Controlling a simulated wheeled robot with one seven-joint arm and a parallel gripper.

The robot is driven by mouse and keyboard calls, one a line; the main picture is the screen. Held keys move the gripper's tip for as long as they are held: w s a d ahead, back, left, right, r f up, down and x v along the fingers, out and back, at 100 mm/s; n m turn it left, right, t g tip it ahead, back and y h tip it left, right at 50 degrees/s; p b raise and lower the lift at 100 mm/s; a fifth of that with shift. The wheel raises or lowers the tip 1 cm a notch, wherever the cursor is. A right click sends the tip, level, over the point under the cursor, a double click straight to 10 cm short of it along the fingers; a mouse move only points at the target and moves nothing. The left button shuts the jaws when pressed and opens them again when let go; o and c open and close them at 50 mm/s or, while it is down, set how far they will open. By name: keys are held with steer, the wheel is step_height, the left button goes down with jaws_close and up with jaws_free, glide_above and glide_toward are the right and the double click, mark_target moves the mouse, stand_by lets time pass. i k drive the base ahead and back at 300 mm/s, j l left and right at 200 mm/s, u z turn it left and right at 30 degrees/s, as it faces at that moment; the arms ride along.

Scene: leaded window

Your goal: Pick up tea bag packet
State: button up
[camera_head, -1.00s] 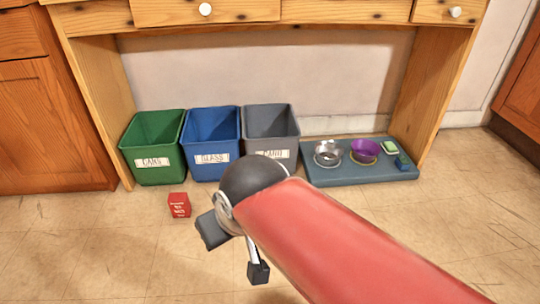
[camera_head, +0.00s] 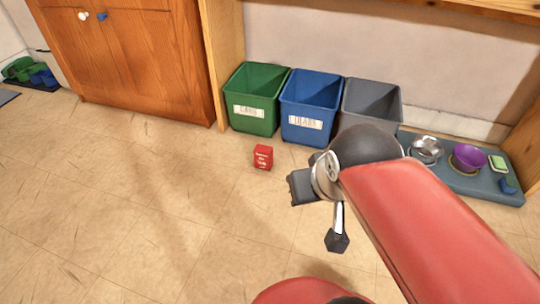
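A small red packet (camera_head: 263,157) with white lettering stands on the tiled floor in front of the bins. Its print is too small to read, so I cannot confirm that it is the tea bag packet. My gripper (camera_head: 320,215) is to the right of the red packet in the picture and nearer to me. Its two dark fingertips are spread apart with nothing between them. The red arm comes in from the lower right and hides part of the floor and the grey bin's base.
Green (camera_head: 252,113), blue (camera_head: 309,122) and grey (camera_head: 375,100) bins stand under the wooden desk. A blue-grey mat (camera_head: 465,184) at right holds a metal bowl (camera_head: 425,148), a purple bowl (camera_head: 468,156) and a green item (camera_head: 497,162). A wooden cabinet (camera_head: 150,65) is at left.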

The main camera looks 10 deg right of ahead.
mark_target(263, 154)
steer(key=i+l+u, duration=0.15)
steer(key=i+l, duration=0.45)
steer(key=i+l+u, duration=0.1)
steer(key=i+l, duration=0.45)
steer(key=l, duration=0.1)
